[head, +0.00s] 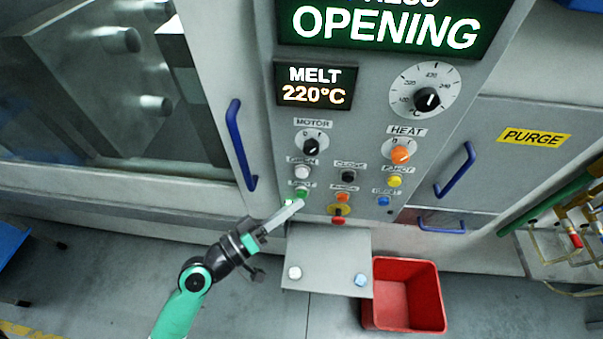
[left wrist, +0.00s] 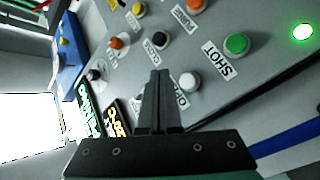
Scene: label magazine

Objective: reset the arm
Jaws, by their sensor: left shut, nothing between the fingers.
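My left gripper (head: 297,204) is shut and empty, reaching up from the lower left to the lower left of the control panel (head: 335,225). Its tip is just below the green SHOT button (head: 301,192) in the head view; I cannot tell whether they touch. In the left wrist view the closed fingers (left wrist: 160,75) point at the panel, with the SHOT button (left wrist: 236,43) to their right and the white OPEN button (left wrist: 190,81) close beside them. A lit green lamp (left wrist: 303,31) shows at the far right. My right gripper is not in view.
The display (head: 385,27) reads OPENING; the melt display (head: 315,83) reads 220°C. A grey shelf (head: 325,270) with two small knob-like pieces juts out below the panel. A red bin (head: 429,305) stands beside it. A blue door handle (head: 240,145) is left of the panel.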

